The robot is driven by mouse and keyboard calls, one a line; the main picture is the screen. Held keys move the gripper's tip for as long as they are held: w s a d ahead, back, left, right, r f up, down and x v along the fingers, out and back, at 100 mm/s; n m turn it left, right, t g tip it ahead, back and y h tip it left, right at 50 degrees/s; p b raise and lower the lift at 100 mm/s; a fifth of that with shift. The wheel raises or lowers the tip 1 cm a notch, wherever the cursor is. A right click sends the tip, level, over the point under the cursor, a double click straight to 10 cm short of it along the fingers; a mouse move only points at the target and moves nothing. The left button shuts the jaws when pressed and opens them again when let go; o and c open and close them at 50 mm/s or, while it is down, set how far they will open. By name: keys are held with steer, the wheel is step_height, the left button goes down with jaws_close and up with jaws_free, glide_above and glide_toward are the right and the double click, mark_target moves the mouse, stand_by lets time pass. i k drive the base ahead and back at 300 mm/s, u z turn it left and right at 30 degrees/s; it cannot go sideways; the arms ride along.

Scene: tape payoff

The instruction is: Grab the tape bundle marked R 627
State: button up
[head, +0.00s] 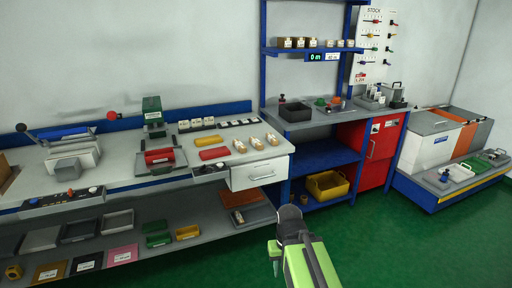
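Several small tan bundles with pale tops (256,143) lie on the right end of the long grey workbench (222,160). Any marking on them is too small to read, so I cannot tell which one is R 627. My gripper (284,230) is low in the middle of the head view, in front of the workbench and over the green floor. It is apart from the bundles, and nothing shows held in it. Its fingers are seen at an angle that does not show whether they are open or shut.
Red and yellow blocks (212,154) and a white drawer (253,174) are near the bundles. A lower shelf (215,220) holds several trays. A blue rack (264,100) with a yellow bin (328,186) stands to the right. Green floor (400,235) is clear at the front right.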

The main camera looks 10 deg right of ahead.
mark_target(256, 143)
steer(key=z, duration=0.65)
steer(key=i, duration=1.75)
steer(key=z, duration=0.35)
steer(key=k, duration=0.15)
steer(key=z, duration=2.35)
steer(key=i, duration=0.15)
steer(key=u, duration=3.4)
steer(key=i, duration=0.15)
steer(key=z, duration=0.3)
